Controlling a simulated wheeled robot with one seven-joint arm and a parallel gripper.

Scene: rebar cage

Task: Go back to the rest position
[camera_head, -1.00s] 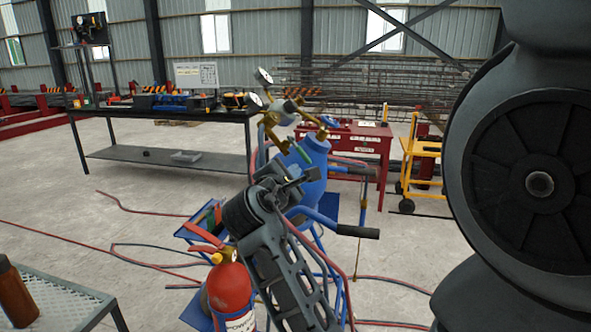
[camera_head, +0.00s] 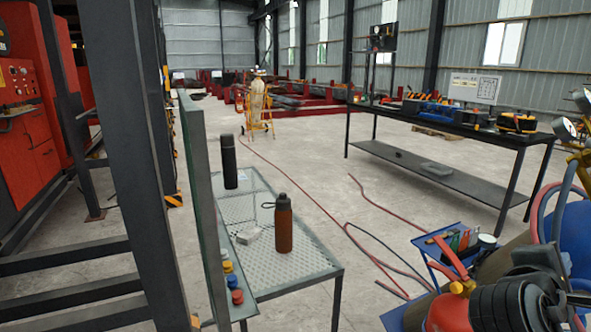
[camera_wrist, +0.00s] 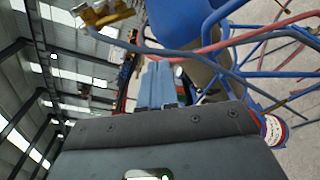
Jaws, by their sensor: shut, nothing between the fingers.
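My gripper (camera_wrist: 160,84) shows in the wrist view with its two grey fingers together and nothing between them. It points past a blue gas cylinder (camera_wrist: 190,50) and its hoses, which are close in front of it. In the head view, part of my dark arm end shows at the lower right, in front of the gas cylinder cart with its blue frame and tray (camera_head: 455,250). A red fire extinguisher (camera_head: 450,312) stands just left of my arm there. The fingers are hard to make out in that view.
A mesh-topped table (camera_head: 310,262) holds a brown bottle (camera_head: 283,225) and a black flask (camera_head: 229,160). A dark post (camera_head: 130,150) stands at the left. A long workbench (camera_head: 440,150) stands at the back right. Hoses lie on the floor, which is otherwise open in the middle.

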